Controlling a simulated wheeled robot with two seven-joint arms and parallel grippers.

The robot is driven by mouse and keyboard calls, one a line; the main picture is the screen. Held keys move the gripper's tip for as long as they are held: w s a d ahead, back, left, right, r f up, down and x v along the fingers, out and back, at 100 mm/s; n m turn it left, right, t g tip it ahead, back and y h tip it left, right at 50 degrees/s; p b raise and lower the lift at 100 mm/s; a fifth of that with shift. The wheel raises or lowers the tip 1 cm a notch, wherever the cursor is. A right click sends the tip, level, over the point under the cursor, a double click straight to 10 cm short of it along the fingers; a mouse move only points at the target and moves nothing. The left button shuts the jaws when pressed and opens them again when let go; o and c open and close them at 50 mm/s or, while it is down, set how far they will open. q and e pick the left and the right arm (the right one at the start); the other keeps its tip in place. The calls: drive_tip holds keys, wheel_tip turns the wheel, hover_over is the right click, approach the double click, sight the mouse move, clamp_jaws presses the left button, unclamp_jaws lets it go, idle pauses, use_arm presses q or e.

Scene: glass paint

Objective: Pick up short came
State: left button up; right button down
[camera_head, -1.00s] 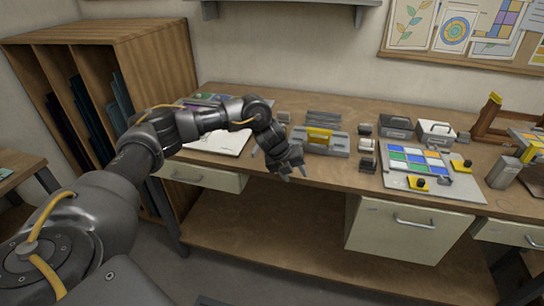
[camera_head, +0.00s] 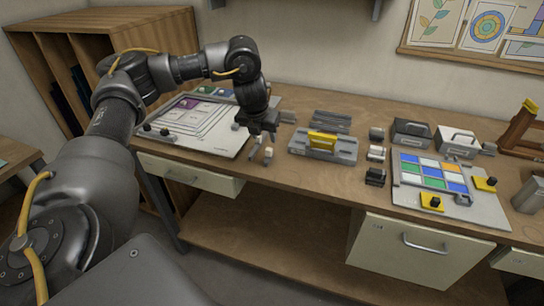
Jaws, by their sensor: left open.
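My left gripper (camera_head: 261,156) points down over the workbench, open and empty, with its two fingers apart. It is between the drawing board (camera_head: 205,142) on its left and a grey rack with a yellow part (camera_head: 323,144) on its right. Grey strip-like pieces (camera_head: 331,120) lie behind the rack. I cannot tell for sure which piece is the short came. A small grey piece (camera_head: 288,117) shows just behind the gripper. My right gripper is not in view.
A coloured glass panel (camera_head: 430,173) lies in a grey frame on the right. Small dark and light blocks (camera_head: 376,154) stand between it and the rack. Two handled boxes (camera_head: 411,134) stand behind the panel. The bench front right of the gripper is bare.

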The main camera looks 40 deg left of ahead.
sight(268, 150)
use_arm(q)
drive_tip(key=b+x, duration=0.1)
drive_tip(key=x, duration=0.3)
drive_tip(key=shift+f, duration=0.3)
drive_tip(key=shift+w+f+b, duration=0.25)
drive_tip(key=shift+f+b, duration=0.05)
drive_tip(key=shift+f, duration=0.25)
drive_tip(key=b+x, duration=0.1)
drive_tip(key=x, duration=0.4)
drive_tip(key=shift+b, duration=0.35)
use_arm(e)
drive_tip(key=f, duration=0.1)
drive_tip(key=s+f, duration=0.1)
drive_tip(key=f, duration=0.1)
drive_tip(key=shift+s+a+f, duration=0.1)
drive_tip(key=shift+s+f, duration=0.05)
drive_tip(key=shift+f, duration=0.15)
use_arm(q)
drive_tip(key=shift+c, duration=0.3)
clamp_jaws()
